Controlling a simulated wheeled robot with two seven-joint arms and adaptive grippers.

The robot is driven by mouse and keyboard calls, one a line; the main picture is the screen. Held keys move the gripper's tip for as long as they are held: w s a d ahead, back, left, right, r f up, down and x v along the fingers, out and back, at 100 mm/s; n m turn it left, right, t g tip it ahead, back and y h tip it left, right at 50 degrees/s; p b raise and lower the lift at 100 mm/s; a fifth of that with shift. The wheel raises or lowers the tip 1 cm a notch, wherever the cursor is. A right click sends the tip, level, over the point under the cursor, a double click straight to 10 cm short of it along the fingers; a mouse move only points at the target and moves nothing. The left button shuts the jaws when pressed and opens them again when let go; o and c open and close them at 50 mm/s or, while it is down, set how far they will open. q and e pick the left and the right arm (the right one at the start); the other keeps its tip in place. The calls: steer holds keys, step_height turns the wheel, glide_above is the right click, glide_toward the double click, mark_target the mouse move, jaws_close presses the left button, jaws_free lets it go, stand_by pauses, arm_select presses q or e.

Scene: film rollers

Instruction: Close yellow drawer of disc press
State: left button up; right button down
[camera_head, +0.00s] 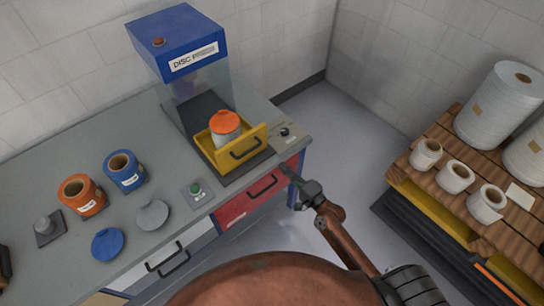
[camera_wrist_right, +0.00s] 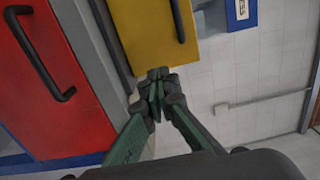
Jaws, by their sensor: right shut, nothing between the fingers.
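The disc press (camera_head: 180,45) has a blue head and stands on the grey counter. Its yellow drawer (camera_head: 262,137) is pulled out at the front, with a dark handle on its face. A white container with an orange lid (camera_head: 226,122) stands in the drawer. My right gripper (camera_head: 284,168) is shut and empty, in front of the drawer and to its lower right in the head view. In the right wrist view the shut fingertips (camera_wrist_right: 156,84) are close to the edge of the yellow drawer front (camera_wrist_right: 150,40); I cannot tell whether they touch. My left gripper does not show clearly.
Below the counter is a red drawer (camera_head: 262,192) with a dark handle. A green button (camera_head: 195,190), an orange roll (camera_head: 82,193) and a blue roll (camera_head: 124,168) stand on the counter. A pallet (camera_head: 440,185) with white rolls is at the right.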

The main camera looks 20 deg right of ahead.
steer(key=x, duration=1.3)
steer(key=shift+f, duration=0.1)
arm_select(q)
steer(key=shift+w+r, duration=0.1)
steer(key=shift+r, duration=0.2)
arm_select(e)
steer(key=shift+w, duration=0.3)
steer(key=shift+w+a, duration=0.1)
